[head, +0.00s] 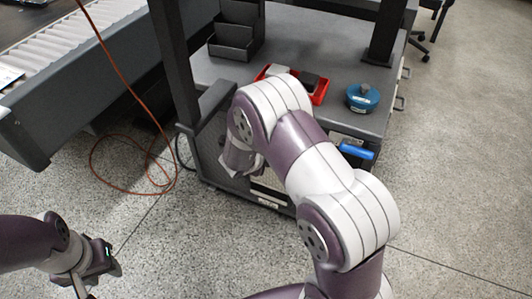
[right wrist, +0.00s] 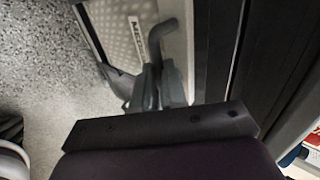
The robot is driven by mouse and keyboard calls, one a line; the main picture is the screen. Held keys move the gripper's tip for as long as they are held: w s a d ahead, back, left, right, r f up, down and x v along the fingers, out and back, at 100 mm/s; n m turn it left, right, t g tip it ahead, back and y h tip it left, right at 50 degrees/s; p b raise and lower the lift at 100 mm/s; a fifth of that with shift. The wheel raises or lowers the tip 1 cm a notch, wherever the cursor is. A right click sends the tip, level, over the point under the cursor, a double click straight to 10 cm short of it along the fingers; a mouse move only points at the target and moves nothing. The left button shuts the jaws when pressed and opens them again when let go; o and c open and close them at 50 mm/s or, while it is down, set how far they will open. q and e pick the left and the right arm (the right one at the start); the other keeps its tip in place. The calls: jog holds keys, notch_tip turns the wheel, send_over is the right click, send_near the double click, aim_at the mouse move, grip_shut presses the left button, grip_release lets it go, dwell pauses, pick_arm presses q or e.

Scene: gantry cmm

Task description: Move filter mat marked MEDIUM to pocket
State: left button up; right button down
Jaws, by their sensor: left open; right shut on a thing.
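The filter mat (right wrist: 118,22) is a pale, perforated panel at the top of the right wrist view. It bears dark lettering that begins "MED"; the rest is partly covered. My right gripper (right wrist: 157,88) is shut on it near a grey bent handle (right wrist: 158,36). In the head view my right gripper (head: 240,160) is at the lower left front of the grey cart, mostly hidden by my own arm. A pale perforated patch shows just right of it. My left gripper (head: 88,280) is open and empty at the lower left, over the floor. I cannot make out the pocket.
The grey cart (head: 310,45) carries a red tray (head: 320,90), a blue round object (head: 362,97) and a dark bin (head: 232,40). Dark posts rise from it. A roller conveyor (head: 70,55) stands at the left. An orange cable (head: 125,190) loops on the floor.

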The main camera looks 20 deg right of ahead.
jog(key=shift+f+b, duration=0.3)
jog(key=shift+f, duration=0.3)
jog(key=shift+f, duration=0.1)
jog(key=shift+f+b, duration=0.95)
jog(key=shift+f, duration=0.4)
